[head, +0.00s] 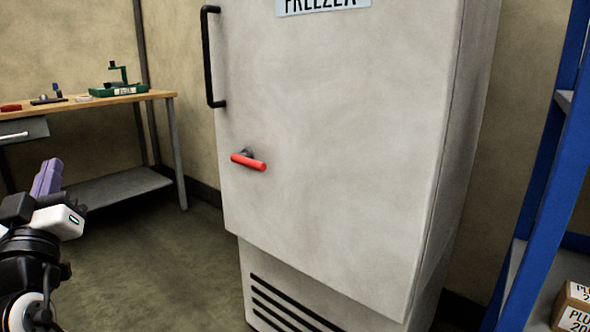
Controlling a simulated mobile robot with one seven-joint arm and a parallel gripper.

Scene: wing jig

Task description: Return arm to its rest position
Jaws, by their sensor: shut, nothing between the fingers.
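My gripper (47,177) is at the left edge of the head view, on my black and white wrist. Its purple fingers point up and are shut together, with nothing seen between them. It is left of the freezer (340,130) and apart from it, in front of the workbench. The rest of my arm is cut off by the left and bottom edges.
The grey freezer has a black bar handle (208,57) and a red lever (249,162) on its door. A wooden-topped workbench (142,97) with small tools stands at the left. A blue rack (545,170) with boxes (575,308) stands at the right. Floor (160,265) left of the freezer is clear.

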